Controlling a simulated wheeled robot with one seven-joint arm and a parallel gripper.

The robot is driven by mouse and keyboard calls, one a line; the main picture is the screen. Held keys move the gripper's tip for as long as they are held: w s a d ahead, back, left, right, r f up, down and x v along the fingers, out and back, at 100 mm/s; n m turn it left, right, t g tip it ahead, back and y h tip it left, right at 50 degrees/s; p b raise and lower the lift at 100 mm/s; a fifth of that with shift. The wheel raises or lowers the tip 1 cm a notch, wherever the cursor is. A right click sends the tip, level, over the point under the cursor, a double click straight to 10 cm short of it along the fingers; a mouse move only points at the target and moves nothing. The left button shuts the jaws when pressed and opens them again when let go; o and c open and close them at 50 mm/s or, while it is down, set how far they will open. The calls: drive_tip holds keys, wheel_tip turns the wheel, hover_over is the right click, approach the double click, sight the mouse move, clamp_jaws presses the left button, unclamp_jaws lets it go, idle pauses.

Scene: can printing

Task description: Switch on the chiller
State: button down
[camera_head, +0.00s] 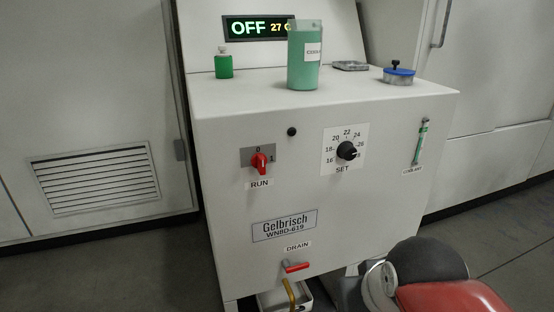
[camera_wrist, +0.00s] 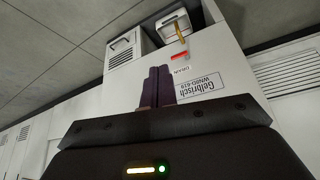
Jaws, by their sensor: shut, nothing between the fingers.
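The chiller (camera_head: 370,210) is a white cabinet labelled Gelbrisch. Its display (camera_head: 240,28) reads OFF in green beside a yellow 27 C, partly covered by a container. The red RUN switch (camera_head: 260,162) sits at the front's upper left, between marks 0 above and 1 to the right; its handle looks roughly upright. My gripper (camera_wrist: 159,72) shows in the wrist view, its dark fingers together and empty. It points toward the chiller's lower front, which appears upside down with the nameplate (camera_wrist: 203,86). The RUN switch is not visible there. My fingers are not visible in the head view.
A black SET dial (camera_head: 347,151) is right of the switch. The red drain handle (camera_head: 296,266) sits low, above a white bin (camera_head: 268,301). On top stand a green container (camera_head: 304,65), a small green bottle (camera_head: 223,66) and a blue-lidded jar (camera_head: 398,75). Floor at left is clear.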

drive_tip(key=w+a+r+n+g+y+p, duration=0.1)
drive_tip(key=w+a+r+g+y, duration=0.15)
drive_tip(key=w+r, duration=1)
drive_tip(key=n+y+p, duration=0.1)
drive_tip(key=n+y, duration=0.3)
approach(276, 161)
drive_tip(key=s+d+r, duration=0.2)
drive_tip(key=d, duration=0.2)
drive_tip(key=shift+a+f, duration=0.1)
drive_tip(key=shift+a, duration=0.05)
drive_tip(key=a+f, duration=0.2)
drive_tip(key=w+a+f, duration=0.1)
drive_tip(key=a+f, duration=0.4)
drive_tip(key=a, duration=0.1)
drive_tip(key=shift+w+a+f, duration=0.15)
drive_tip(key=shift+f, duration=0.2)
drive_tip(key=shift+a+m, duration=0.3)
drive_tip(key=shift+a, duration=0.2)
